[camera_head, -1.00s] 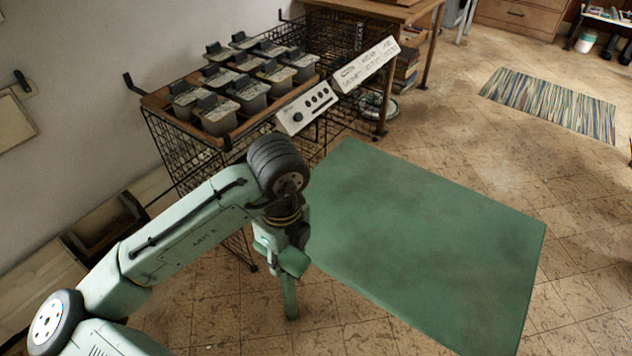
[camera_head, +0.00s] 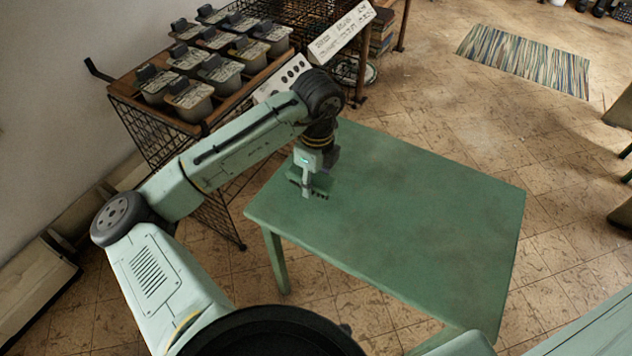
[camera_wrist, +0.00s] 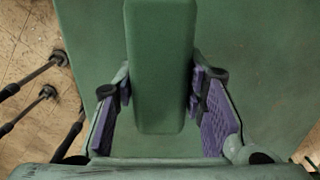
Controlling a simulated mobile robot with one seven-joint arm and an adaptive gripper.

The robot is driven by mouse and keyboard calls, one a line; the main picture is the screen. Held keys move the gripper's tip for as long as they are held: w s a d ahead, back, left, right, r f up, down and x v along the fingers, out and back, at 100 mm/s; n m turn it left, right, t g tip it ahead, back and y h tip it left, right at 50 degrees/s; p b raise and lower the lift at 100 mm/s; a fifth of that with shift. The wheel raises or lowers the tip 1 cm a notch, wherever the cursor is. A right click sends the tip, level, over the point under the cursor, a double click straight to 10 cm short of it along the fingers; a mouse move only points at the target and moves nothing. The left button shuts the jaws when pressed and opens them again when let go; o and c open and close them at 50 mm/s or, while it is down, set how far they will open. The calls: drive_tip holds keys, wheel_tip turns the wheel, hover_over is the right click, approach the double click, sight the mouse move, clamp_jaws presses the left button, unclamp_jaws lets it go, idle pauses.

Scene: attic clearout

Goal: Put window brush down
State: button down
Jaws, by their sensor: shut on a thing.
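The window brush (camera_wrist: 160,70) is a green, rounded bar in the wrist view, running up from between my fingers. My gripper (camera_wrist: 162,103) has purple pads on either side of it and is shut on it. In the head view my gripper (camera_head: 308,185) is over the near left part of a green table (camera_head: 430,215), with the dark green brush (camera_head: 322,182) at its end. The table top lies beneath the brush. I cannot tell whether the brush touches it. The arm hides part of the table's left end.
A wire rack (camera_head: 160,140) with a wooden top and several lidded grey tubs (camera_head: 187,98) stands beyond the table's left end. A striped rug (camera_head: 525,60) lies on the tiled floor. Most of the table top is bare.

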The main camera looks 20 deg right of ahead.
sight(316, 191)
drive_tip(key=shift+w+d, duration=0.25)
drive_tip(key=shift+d, duration=0.05)
drive_tip(key=shift+f, duration=0.25)
drive_tip(key=shift+f+p, duration=0.4)
drive_tip(key=shift+f, duration=1.15)
drive_tip(key=shift+s+f+b, duration=0.1)
drive_tip(key=shift+f+b, duration=0.25)
drive_tip(key=shift+f, duration=0.25)
drive_tip(key=c, duration=1)
unclamp_jaws()
drive_tip(key=shift+f, duration=0.2)
